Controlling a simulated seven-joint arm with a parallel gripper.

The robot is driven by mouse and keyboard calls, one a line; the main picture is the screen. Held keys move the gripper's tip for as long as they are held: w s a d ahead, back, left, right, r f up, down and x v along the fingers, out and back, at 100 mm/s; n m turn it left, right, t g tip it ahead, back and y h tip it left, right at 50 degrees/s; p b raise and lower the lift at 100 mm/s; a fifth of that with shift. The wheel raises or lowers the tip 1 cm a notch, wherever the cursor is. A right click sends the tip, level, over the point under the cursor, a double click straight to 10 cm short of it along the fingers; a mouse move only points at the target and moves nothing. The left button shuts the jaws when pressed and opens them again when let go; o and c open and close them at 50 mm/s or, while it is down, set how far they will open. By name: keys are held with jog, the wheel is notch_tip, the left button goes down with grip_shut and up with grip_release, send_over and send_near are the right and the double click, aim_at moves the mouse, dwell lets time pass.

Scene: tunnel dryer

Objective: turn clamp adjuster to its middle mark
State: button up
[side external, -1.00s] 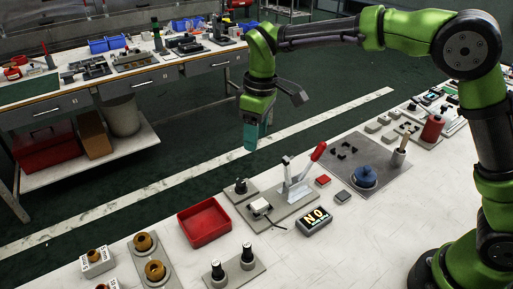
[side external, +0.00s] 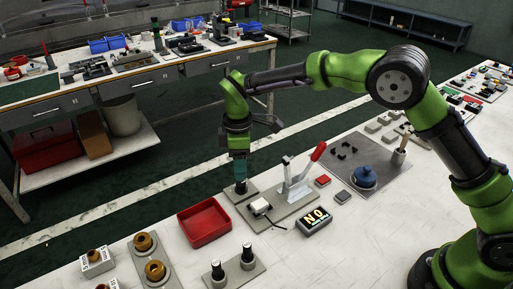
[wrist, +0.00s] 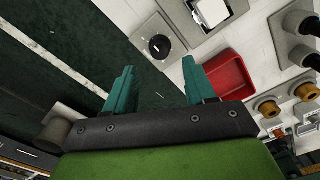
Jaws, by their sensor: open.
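The clamp adjuster looks to be the black round knob (side external: 240,188) on a small grey plate, left of the toggle clamp with the red handle (side external: 318,152). In the wrist view the knob (wrist: 159,46) shows beyond the fingertips, with a small white mark on its top. My gripper (side external: 239,178) points down with teal fingers just above the knob. In the wrist view my gripper (wrist: 158,68) is open and empty, fingers apart on either side of the knob's line. The fingers partly hide the knob's top in the side view, and any scale marks are too small to read.
A red tray (side external: 204,222) lies left of the knob's plate. A display block (side external: 315,221) reading "NO" stands at front right. Black-topped posts (side external: 247,253) and brown rings (side external: 155,270) stand nearer the front. A blue-lidded piece (side external: 364,177) sits on a grey mat at right.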

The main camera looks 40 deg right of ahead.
aim_at(241, 183)
notch_tip(241, 183, down, 6)
jog(key=shift+f, duration=0.1)
jog(key=shift+c, duration=0.3)
grip_shut()
